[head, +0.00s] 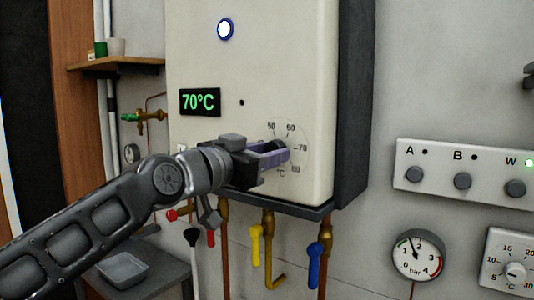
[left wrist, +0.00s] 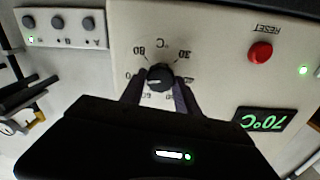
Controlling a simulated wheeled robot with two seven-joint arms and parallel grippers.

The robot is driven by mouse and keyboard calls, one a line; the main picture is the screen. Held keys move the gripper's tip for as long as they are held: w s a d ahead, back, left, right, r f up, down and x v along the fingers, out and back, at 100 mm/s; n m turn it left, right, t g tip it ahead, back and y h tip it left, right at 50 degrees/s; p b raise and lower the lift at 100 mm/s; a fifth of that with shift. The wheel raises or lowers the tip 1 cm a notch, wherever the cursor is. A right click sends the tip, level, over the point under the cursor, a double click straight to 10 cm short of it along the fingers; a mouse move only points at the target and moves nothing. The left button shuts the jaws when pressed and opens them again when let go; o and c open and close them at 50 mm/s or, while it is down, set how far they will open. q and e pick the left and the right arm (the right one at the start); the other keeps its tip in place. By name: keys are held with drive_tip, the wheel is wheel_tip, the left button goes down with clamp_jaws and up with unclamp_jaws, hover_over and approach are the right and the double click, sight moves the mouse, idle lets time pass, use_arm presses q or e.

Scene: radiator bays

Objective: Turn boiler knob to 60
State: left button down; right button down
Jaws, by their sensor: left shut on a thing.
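The boiler (head: 300,60) is a cream wall box with a dark side. Its green display (head: 200,102) reads 70°C, and the display also shows upside down in the left wrist view (left wrist: 263,119). The dark boiler knob (left wrist: 160,76) sits in a printed dial, with 50, 60 and 70 legible in the head view. My left gripper (head: 281,153) is at the knob, one finger on each side, shut on it. In the head view the gripper hides most of the knob. I cannot read its pointer position surely. My right gripper is not in view.
A red RESET button (left wrist: 261,51) is on the boiler face. Below the boiler are pipes with a yellow valve handle (head: 255,246) and a blue one (head: 314,268). At the right are a switch panel (head: 435,180), a pressure gauge (head: 418,255) and a thermostat (head: 500,250).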

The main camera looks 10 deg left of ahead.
use_arm(q)
drive_tip(key=shift+n, duration=0.3)
drive_tip(key=n, duration=1)
idle(0.4)
drive_tip(key=c, duration=0.9)
unclamp_jaws()
drive_tip(key=shift+a, duration=0.1)
